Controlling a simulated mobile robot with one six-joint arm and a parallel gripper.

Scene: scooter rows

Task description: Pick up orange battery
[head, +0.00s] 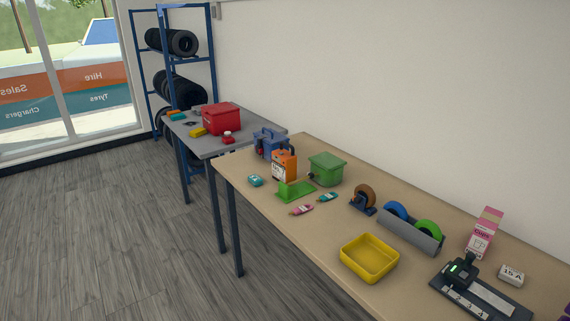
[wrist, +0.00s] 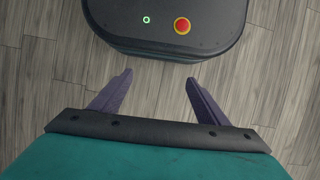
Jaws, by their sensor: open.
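A small orange block (head: 174,112) lies on the far grey table, beside a teal block (head: 178,117). It may be the orange battery, but it is too small to tell. A larger orange box with a white label (head: 284,166) stands upright on the near tan table. My gripper (wrist: 159,76) shows only in the wrist view, with its two dark fingers spread apart and nothing between them. It is over the grey plank floor at the edge of my base, far from any orange thing. The head view does not show my gripper.
The grey table (head: 213,145) also bears a red box (head: 221,118) and a yellow block (head: 198,131). The tan table (head: 325,231) bears a green box (head: 327,169), a yellow tray (head: 369,277) and tape rolls. A tyre rack (head: 212,60) stands behind. Floor on the left is clear.

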